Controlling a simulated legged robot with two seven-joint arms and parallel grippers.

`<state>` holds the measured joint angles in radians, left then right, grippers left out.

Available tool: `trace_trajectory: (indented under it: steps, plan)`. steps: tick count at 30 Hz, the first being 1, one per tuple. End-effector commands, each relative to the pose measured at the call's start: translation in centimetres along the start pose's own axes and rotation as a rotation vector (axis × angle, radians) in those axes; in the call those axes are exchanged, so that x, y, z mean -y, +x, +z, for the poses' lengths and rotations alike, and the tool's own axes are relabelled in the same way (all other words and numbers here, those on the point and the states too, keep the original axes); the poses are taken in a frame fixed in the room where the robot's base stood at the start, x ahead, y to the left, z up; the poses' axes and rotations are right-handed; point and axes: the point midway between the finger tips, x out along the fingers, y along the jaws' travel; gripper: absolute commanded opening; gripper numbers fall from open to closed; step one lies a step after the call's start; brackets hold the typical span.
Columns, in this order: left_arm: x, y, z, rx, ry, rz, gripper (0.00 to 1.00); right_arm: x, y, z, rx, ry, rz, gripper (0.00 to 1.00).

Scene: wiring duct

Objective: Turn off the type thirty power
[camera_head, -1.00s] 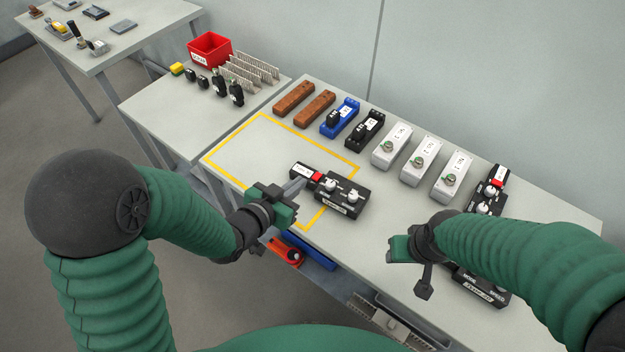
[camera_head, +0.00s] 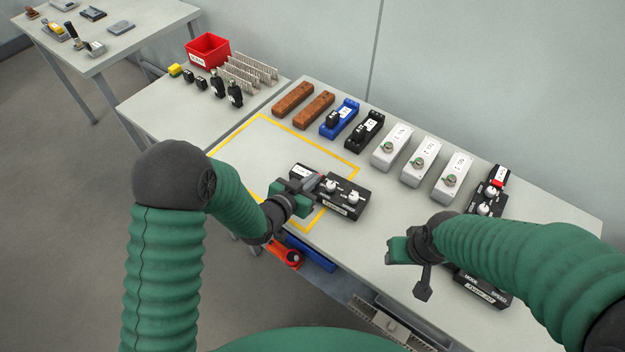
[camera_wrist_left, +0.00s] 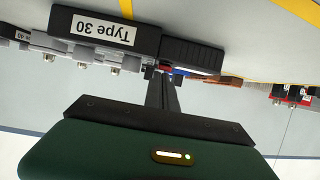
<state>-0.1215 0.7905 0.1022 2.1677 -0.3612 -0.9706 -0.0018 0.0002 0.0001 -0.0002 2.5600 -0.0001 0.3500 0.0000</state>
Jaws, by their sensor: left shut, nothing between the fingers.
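The Type 30 unit (camera_head: 348,196) is a black box with white knobs and a dark side block (camera_head: 303,171), lying at the right edge of the yellow outline. Its white "Type 30" label (camera_wrist_left: 98,30) shows upside down in the left wrist view. My left gripper (camera_head: 316,183) is shut and empty, with its fingertips at the red switch area between block and box. The fingers (camera_wrist_left: 160,92) mostly cover the switch; contact and switch position cannot be told. My right gripper (camera_head: 392,252) hangs over the table front; its fingers are not clear.
A similar black unit (camera_head: 484,288) lies at the right, partly behind my right arm. White boxes (camera_head: 421,160), blue and black modules and brown blocks (camera_head: 293,99) line the back. A red bin (camera_head: 208,50) stands on the left table. The yellow-outlined area (camera_head: 250,150) is mostly clear.

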Motion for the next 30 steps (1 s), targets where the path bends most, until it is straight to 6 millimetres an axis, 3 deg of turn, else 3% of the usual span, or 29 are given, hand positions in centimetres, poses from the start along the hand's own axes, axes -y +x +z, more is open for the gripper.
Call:
trace_trajectory:
  steps: [8,11,30]
  plan:
    - [-0.1,0.1,0.0,0.0,0.002,0.0,0.0,0.0,0.0,0.0,0.0,-0.001,0.0,0.47]
    - [-0.1,0.3,0.9,0.001,0.001,-0.001,0.0,0.0,0.9,0.2,0.0,0.0,0.0,0.47]
    - [-0.1,-0.6,-0.9,0.001,0.001,0.0,0.0,0.0,-0.7,-0.2,0.0,0.0,0.0,0.47]
